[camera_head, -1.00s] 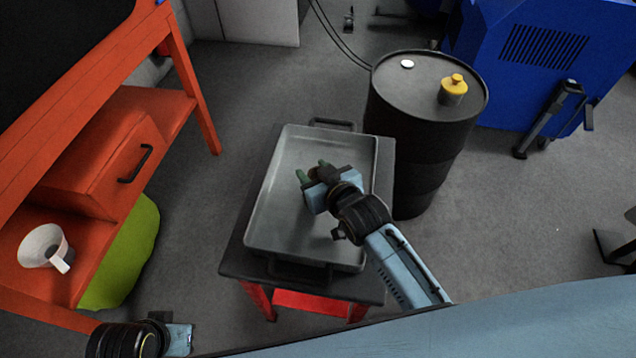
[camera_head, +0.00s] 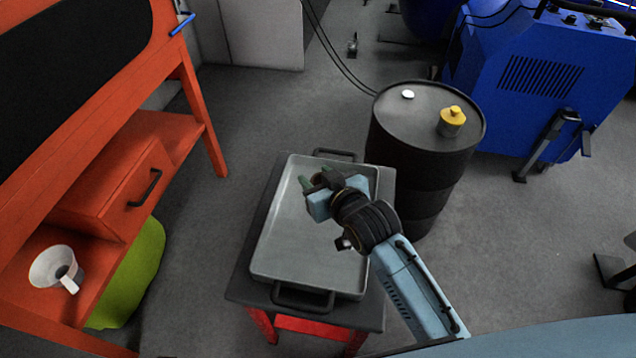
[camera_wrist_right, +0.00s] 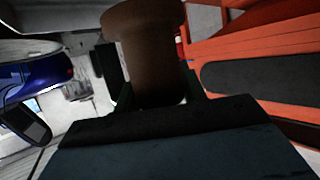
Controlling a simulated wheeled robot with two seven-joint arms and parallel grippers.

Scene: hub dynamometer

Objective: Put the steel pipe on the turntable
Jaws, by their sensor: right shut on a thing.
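My right gripper (camera_head: 319,183) is over the grey metal tray (camera_head: 305,255) on the dark-topped cart. In the right wrist view, a brown, pipe-like piece with a wider collar (camera_wrist_right: 146,55) sits between the fingers; I take it for the steel pipe. The gripper is shut on it. In the head view, the hand and fingers mostly hide the piece, and its lower end cannot be made out. I cannot pick out a turntable in either view. My left gripper is not in view.
A black drum (camera_head: 420,150) with a yellow-topped can (camera_head: 452,121) stands right of the cart. An orange bench (camera_head: 110,185) with a white funnel (camera_head: 56,268) is at left. A blue machine (camera_head: 540,85) stands back right. Grey floor is open between bench and cart.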

